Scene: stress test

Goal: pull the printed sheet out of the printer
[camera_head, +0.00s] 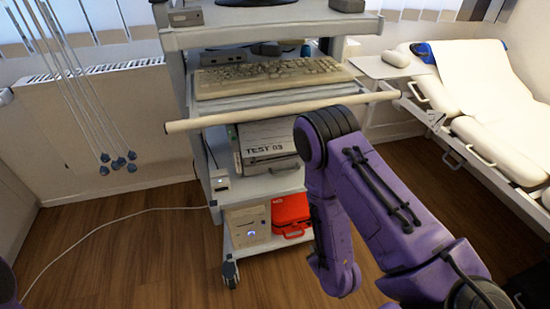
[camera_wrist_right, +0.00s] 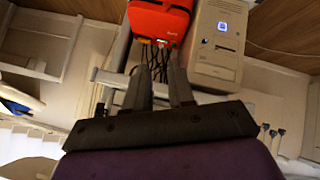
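A grey-white boxy unit, which looks like the printer (camera_head: 268,158), sits on the middle shelf of a cart. My left gripper is out of view.
The cart holds a keyboard (camera_head: 270,78) above, with a pale bar (camera_head: 225,117) across its front. A red case (camera_head: 290,212) and a beige computer (camera_head: 247,226) stand low; the computer also shows in the wrist view (camera_wrist_right: 217,40). A padded couch (camera_head: 480,80) stands right. Cables hang left.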

